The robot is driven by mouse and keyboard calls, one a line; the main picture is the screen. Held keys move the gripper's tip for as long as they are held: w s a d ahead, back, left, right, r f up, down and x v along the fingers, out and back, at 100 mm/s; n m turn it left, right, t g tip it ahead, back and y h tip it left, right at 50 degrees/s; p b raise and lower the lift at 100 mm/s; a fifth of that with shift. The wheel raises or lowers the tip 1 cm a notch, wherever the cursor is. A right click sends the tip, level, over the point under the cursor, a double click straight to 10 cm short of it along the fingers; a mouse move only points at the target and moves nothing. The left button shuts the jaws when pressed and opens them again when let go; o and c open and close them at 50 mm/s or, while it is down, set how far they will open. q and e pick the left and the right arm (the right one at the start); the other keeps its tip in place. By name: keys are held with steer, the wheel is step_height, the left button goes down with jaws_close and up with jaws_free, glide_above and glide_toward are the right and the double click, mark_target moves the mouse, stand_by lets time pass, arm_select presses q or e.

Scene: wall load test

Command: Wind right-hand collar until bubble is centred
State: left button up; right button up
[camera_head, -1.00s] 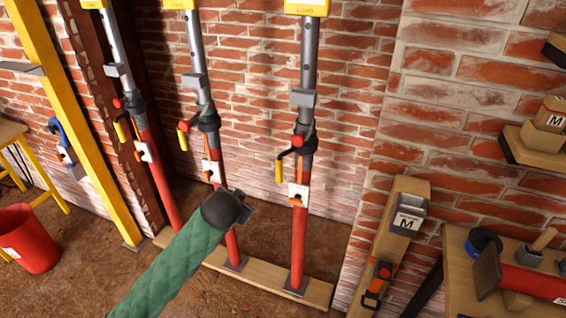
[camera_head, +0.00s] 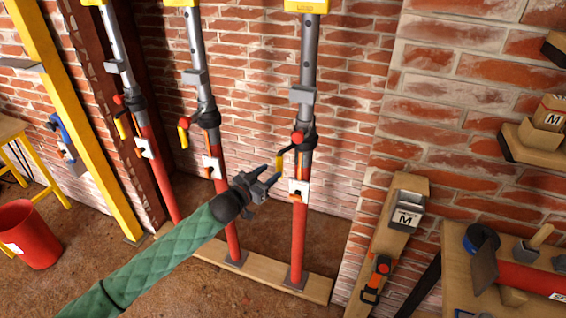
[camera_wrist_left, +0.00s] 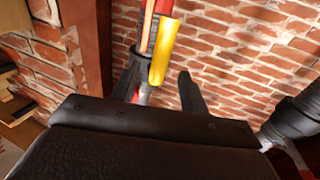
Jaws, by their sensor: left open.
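The right-hand prop (camera_head: 299,240) stands upright, red below and grey above. Its dark collar (camera_head: 303,143) has a red knob and a yellow-gripped handle (camera_head: 280,161) hanging on the left side. Below the collar is a white fitting (camera_head: 298,187); a bubble is too small to make out. My left gripper (camera_head: 272,176) is open and empty, just left of the prop, by the lower end of the yellow handle. In the left wrist view the yellow grip (camera_wrist_left: 164,50) shows ahead, between the finger lines; contact cannot be told. My right gripper is out of view.
Two similar props stand left, the middle one (camera_head: 209,120) close behind my left arm. A wooden sole plate (camera_head: 265,273) runs under them. A leaning board (camera_head: 408,190) and a workbench (camera_head: 455,270) are at right, a red bucket (camera_head: 30,235) at left.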

mark_target(277, 166)
arm_select(q)
steer(key=p+x, duration=0.2)
steer(key=x, duration=0.4)
steer(key=shift+r, duration=0.1)
steer(key=shift+p+x, duration=0.35)
steer(key=shift+x, duration=0.55)
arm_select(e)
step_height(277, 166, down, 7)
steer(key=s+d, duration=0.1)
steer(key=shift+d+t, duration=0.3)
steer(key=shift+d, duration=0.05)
arm_select(q)
jaws_close()
